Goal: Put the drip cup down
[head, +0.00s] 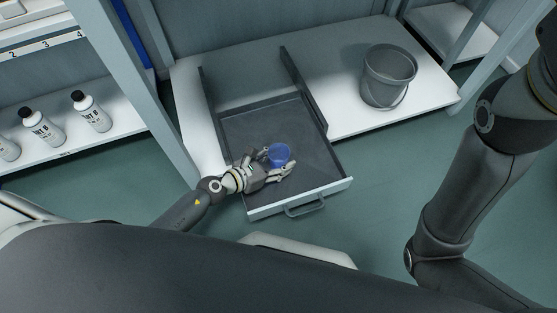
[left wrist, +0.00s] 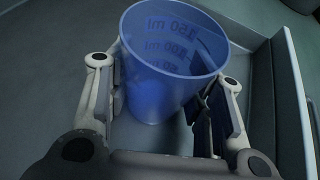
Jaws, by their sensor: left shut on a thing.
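The drip cup (head: 279,154) is a small blue translucent cup with volume marks, and it looks upright. In the left wrist view the cup (left wrist: 165,60) stands between the two fingers. My left gripper (head: 280,163) is shut on the cup, inside the open drawer (head: 262,125). In the left wrist view the fingers of my left gripper (left wrist: 165,95) lie on either side of the cup. The cup's base is partly hidden, and I cannot tell if it touches the drawer floor. My right gripper is not in view.
The drawer's front wall with its handle (head: 305,206) is close to the left gripper. A grey bucket (head: 388,76) stands on the white shelf to the right. White bottles (head: 91,111) stand on the left shelf. The drawer floor behind the cup is clear.

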